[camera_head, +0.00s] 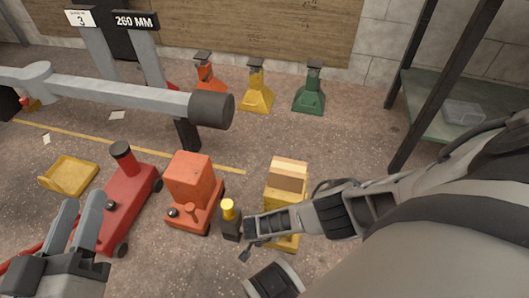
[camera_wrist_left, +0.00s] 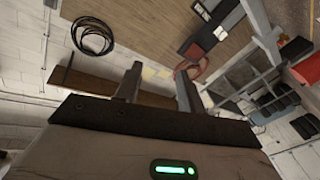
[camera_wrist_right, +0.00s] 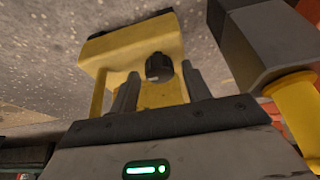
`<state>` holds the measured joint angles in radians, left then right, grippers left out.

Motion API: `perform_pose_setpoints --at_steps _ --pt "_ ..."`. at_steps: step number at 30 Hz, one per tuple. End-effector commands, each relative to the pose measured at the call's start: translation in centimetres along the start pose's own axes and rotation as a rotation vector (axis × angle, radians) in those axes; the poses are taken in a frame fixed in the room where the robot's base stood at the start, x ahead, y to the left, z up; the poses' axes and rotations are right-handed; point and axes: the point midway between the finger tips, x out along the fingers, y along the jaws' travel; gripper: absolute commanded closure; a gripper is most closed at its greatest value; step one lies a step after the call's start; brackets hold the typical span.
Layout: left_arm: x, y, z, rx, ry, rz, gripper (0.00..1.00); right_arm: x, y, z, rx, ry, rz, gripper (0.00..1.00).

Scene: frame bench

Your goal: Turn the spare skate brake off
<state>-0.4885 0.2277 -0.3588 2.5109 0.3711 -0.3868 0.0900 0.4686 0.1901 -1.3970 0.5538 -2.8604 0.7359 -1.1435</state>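A yellow skate-like unit (camera_head: 290,243) with a wooden block (camera_head: 289,172) on top stands right of centre, partly hidden by my right arm. In the right wrist view a round black knob (camera_wrist_right: 158,66) sits on its yellow face (camera_wrist_right: 135,50). My right gripper (camera_wrist_right: 157,92) is open there, its fingers to either side of the knob with gaps; I see no contact. In the head view this gripper (camera_head: 250,238) is beside the yellow unit. My left gripper (camera_head: 77,218) is open and empty at lower left, apart from the yellow unit; its fingers also show in the left wrist view (camera_wrist_left: 158,84).
An orange unit (camera_head: 190,182) and a red wheeled jack (camera_head: 125,200) stand to the left. A dark bottle-like thing with a yellow top (camera_head: 229,215) is close to my right gripper. A grey beam (camera_head: 130,92) crosses behind. Several coloured stands (camera_head: 256,90) line the wall.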

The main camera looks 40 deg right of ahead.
Motion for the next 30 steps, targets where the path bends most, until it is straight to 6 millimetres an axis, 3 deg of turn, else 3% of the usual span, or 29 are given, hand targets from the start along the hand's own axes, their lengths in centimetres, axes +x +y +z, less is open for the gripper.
perform_pose_setpoints --at_steps 1,4,17,30 --pt "0.0 0.0 0.0 0.0 0.0 0.0 0.61 0.0 0.0 0.0 0.0 0.0 0.0 0.67" --pt "0.0 0.0 0.0 0.001 0.0 0.0 0.61 0.0 0.0 0.0 0.0 0.0 0.0 0.93" --pt "0.0 -0.2 0.0 0.026 0.02 -0.002 0.61 0.1 -0.1 0.0 0.064 0.0 0.026 0.93" --pt "0.9 0.4 -3.7 0.262 0.238 0.067 0.61 0.3 -0.3 0.0 0.392 0.0 0.162 0.93"
